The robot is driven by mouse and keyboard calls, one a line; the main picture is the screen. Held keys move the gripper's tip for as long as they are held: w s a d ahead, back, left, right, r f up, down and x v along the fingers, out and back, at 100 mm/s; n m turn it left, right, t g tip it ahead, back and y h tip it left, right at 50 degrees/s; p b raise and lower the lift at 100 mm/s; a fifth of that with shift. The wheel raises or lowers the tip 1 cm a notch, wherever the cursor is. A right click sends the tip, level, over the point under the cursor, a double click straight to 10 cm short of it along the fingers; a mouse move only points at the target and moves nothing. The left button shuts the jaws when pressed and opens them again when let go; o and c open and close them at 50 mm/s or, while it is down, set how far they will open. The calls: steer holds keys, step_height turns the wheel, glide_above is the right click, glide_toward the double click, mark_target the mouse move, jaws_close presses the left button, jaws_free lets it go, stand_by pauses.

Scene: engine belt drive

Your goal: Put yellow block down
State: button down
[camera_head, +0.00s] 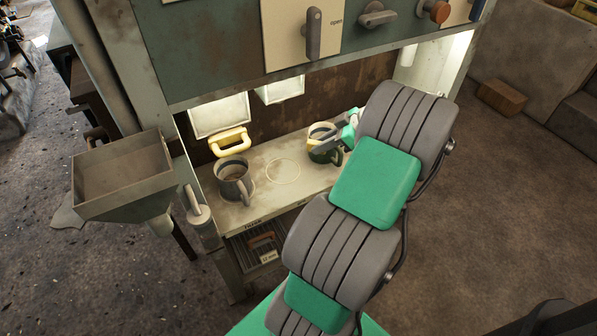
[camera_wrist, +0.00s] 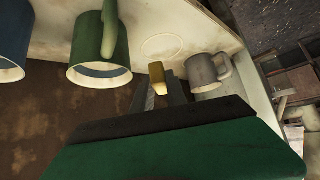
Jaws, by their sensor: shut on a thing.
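My gripper (camera_wrist: 160,91) is shut on a small yellow block (camera_wrist: 157,73), which sticks out past the fingertips in the wrist view. In the head view my gripper (camera_head: 334,143) is over the right part of the lit shelf (camera_head: 262,199), near the green mug (camera_head: 326,156). A bit of yellow, likely the block (camera_head: 312,144), shows there, mostly covered by the gripper. A pale ring mark (camera_head: 283,171) is on the shelf, left of the gripper; it also shows in the wrist view (camera_wrist: 162,47). I cannot tell the block's height above the shelf.
A grey mug (camera_head: 235,182) stands left of the ring. The green mug (camera_wrist: 100,62) and a blue mug (camera_wrist: 13,45) show in the wrist view. A yellow handle-shaped thing (camera_head: 230,141) is behind the grey mug. A cabinet panel (camera_head: 215,50) overhangs the shelf. The ring area is clear.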

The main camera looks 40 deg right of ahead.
steer(key=w+a+f+b, duration=0.1)
steer(key=a+f, duration=0.1)
steer(key=w+a+f, duration=0.1)
steer(key=a+f, duration=0.1)
steer(key=f, duration=0.1)
steer(key=w+a+f+b, duration=0.1)
steer(key=a+f, duration=0.1)
steer(key=a, duration=0.1)
steer(key=shift+w+f+b, duration=0.2)
steer(key=shift+w+b, duration=0.05)
steer(key=shift+b, duration=0.1)
steer(key=shift+w+a+f+b, duration=0.1)
steer(key=shift+f+b, duration=0.45)
steer(key=shift+f, duration=0.95)
steer(key=shift+f, duration=0.2)
steer(key=c, duration=1.3)
jaws_free()
steer(key=shift+c, duration=0.2)
steer(key=shift+r, duration=0.45)
steer(key=p+v, duration=0.3)
steer(key=v, duration=0.8)
steer(key=shift+s, duration=0.4)
steer(key=shift+r, duration=0.1)
